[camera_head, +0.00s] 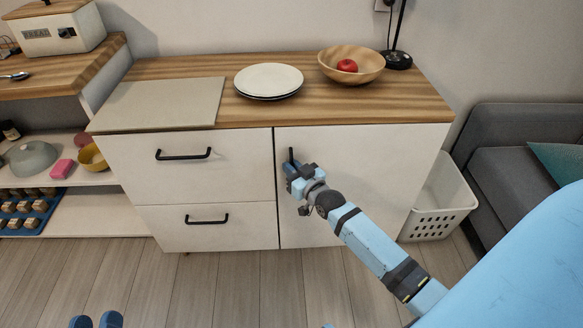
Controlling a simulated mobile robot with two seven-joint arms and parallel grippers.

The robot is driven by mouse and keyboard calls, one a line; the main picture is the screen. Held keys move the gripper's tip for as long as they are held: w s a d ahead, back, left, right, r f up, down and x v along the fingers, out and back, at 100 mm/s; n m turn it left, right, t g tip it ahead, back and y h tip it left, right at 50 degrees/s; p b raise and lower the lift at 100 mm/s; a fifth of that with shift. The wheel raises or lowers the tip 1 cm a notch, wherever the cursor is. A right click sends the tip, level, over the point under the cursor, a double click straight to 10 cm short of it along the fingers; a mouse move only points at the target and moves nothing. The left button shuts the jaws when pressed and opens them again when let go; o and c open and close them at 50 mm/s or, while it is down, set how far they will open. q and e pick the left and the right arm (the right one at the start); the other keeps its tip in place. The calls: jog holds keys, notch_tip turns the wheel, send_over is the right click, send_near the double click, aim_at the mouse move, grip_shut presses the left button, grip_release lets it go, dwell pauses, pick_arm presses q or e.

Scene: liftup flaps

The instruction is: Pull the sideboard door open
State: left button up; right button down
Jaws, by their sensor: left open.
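The white sideboard (122,136) has a wooden top and stands against the wall. Its door (365,150) is the wide right-hand front panel and looks flush with the front. The door's black upright handle (291,155) is near the panel's upper left edge; its lower part is hidden by my right gripper (292,177). That gripper is at the handle, its arm reaching in from the lower right. I cannot tell whether its jaws are closed around the handle. My left gripper is not in view.
Two drawers with black handles (183,155) are left of the door. A white basket (437,206) stands on the floor close to the sideboard's right side, with a grey sofa (510,133) beyond. Blue slippers (110,319) lie at the lower left. The floor before the drawers is clear.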

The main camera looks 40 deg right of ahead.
jog(key=s+a+n+g+y+p, duration=0.2)
jog(key=s+n+y+p, duration=0.25)
jog(key=s, duration=0.85)
jog(key=s+a+n+g+y+p, duration=0.25)
jog(key=s+y, duration=0.35)
jog(key=s, duration=0.8)
jog(key=s+d+n+g+y+p, duration=0.2)
jog(key=s+d, duration=0.1)
jog(key=s, duration=0.5)
jog(key=s+d+n+g+y+p, duration=0.2)
jog(key=s+d+g+y, duration=0.1)
jog(key=s, duration=0.5)
pick_arm(q)
jog(key=s+a+f+g+y, duration=0.3)
jog(key=a+f+g+y, duration=0.1)
jog(key=f, duration=0.5)
jog(key=shift+a+g, duration=0.7)
pick_arm(e)
jog(key=s+d+n+g+y, duration=0.2)
jog(key=s+d+n+g, duration=0.3)
jog(key=s+d, duration=0.9)
jog(key=shift+s+n+g, duration=0.4)
jog(key=shift+s+g, duration=0.15)
jog(key=shift+g, duration=0.7)
jog(key=c, duration=1.5)
grip_release()
